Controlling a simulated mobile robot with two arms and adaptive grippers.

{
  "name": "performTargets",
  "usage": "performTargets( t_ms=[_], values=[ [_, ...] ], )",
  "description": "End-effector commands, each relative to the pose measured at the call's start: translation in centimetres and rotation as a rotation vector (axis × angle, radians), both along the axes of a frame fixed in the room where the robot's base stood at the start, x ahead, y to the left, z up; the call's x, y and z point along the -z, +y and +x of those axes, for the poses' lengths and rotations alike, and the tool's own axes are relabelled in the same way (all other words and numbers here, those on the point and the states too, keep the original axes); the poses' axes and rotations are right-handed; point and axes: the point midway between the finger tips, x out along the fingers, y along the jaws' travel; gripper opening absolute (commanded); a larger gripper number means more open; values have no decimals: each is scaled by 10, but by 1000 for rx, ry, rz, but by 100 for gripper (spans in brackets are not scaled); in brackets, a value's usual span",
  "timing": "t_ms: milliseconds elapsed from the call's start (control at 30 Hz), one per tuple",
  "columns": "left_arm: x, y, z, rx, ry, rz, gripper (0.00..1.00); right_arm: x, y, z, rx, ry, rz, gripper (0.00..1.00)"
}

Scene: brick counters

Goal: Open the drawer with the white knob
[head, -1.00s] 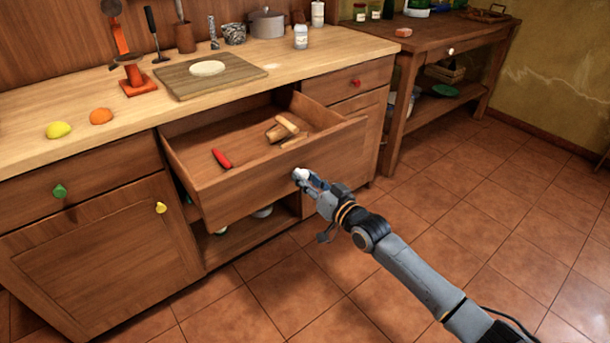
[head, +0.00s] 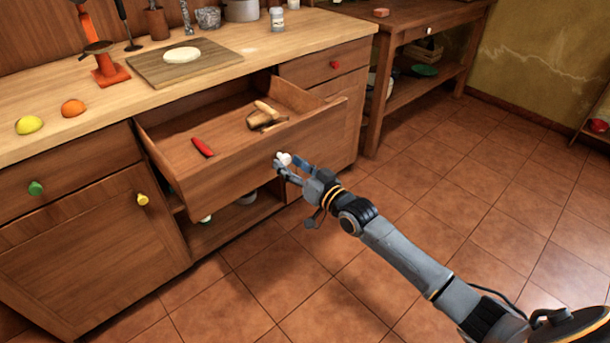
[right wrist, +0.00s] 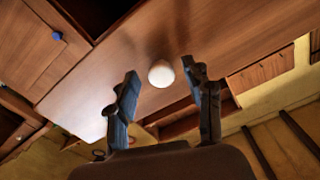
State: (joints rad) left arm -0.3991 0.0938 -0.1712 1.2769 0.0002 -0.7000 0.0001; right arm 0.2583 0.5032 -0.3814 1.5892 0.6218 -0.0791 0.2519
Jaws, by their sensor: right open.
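The drawer (head: 225,180) with the white knob (head: 283,158) stands pulled out of the counter in the head view. Inside it lie a red-handled item (head: 202,147) and some brown wooden items (head: 263,117). My right gripper (head: 290,167) is at the drawer front, its fingers spread around the knob. In the right wrist view the white knob (right wrist: 161,74) sits between and slightly beyond the two open fingertips (right wrist: 160,73), with gaps on both sides. My left gripper is not in view.
The counter (head: 225,75) holds a cutting board (head: 215,68), a lemon (head: 29,125) and an orange (head: 73,108). A cabinet door with a yellow knob (head: 142,199) is left of the drawer. Tiled floor (head: 480,190) is clear at the right.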

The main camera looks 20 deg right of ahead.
Motion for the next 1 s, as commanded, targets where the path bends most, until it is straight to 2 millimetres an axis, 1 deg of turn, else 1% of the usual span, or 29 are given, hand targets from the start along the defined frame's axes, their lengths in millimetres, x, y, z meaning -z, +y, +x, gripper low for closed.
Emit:
performTargets(
  t_ms=[300, 400, 500, 600, 700, 1000],
  values=[
    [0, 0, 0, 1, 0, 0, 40, 1, -22, -63, -1, 3, -4, 51],
    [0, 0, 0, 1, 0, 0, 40, 2, -28, -79, -2, 4, -3, 51],
    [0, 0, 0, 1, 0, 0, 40, 1, -33, -91, 0, 2, -3, 51],
    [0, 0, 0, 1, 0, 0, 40, 1, -36, -99, -1, 1, -3, 51],
    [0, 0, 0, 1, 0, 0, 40, 0, -37, -103, 0, 0, -2, 51],
    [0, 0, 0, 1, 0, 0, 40, 0, -37, -103, 0, -1, -2, 51]
  ],
)
